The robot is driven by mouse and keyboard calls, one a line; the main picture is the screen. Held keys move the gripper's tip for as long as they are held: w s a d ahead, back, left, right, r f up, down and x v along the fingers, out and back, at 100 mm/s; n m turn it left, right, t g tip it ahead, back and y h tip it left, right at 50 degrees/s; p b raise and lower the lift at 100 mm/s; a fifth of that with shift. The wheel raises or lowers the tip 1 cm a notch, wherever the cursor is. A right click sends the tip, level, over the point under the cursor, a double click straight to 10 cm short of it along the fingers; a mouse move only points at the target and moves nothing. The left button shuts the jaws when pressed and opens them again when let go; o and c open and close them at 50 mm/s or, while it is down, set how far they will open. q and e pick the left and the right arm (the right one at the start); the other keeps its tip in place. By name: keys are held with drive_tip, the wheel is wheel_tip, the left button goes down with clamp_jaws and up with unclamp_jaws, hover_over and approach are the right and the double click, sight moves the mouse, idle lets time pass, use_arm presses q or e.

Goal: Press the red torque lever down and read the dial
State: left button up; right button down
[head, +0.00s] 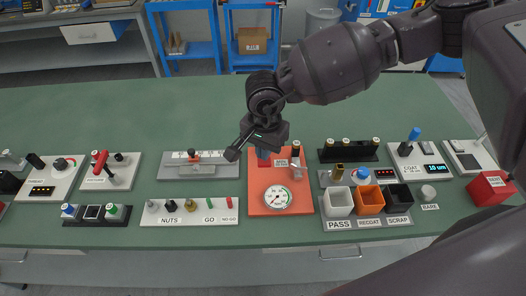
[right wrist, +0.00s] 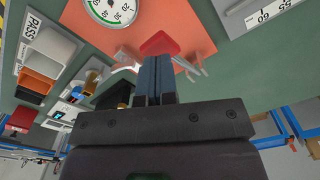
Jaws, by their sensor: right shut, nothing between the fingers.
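The orange torque board (head: 258,203) lies in the middle of the green bench, with a round white dial (head: 275,200) near its front edge. The dial also shows cut off at the top of the right wrist view (right wrist: 110,8), with a green arc; its needle reading is too small to tell. The red lever (right wrist: 159,43) shows just beyond my right fingertips in the wrist view; in the head view the gripper mostly hides it. My right gripper (head: 263,158) is shut and empty, pointing down over the board's back part. I cannot tell whether it touches the lever. My left gripper is not in view.
Left of the board stand a grey gauge fixture (head: 200,171) and a NUTS / GO tray (head: 155,220). Right of it are the PASS bin (head: 339,203), the RECOAT bin (head: 369,201) and the SCRAP bin (head: 400,197). The bench's back part is clear.

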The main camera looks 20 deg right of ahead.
sight(264, 165)
drive_tip(key=shift+f+b, duration=1.2)
drive_tip(key=shift+f, duration=1.9)
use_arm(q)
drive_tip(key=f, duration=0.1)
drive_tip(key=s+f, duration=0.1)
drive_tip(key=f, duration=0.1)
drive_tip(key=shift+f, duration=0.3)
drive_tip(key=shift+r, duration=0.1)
use_arm(e)
drive_tip(key=shift+r, duration=0.15)
drive_tip(key=shift+r+p, duration=1.45)
drive_tip(key=shift+r, duration=1.25)
drive_tip(key=shift+r+p, duration=1.4)
drive_tip(key=shift+r, duration=1.35)
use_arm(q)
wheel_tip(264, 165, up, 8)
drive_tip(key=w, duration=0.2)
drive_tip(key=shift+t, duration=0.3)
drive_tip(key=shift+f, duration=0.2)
use_arm(e)
drive_tip(key=shift+s+f, duration=0.1)
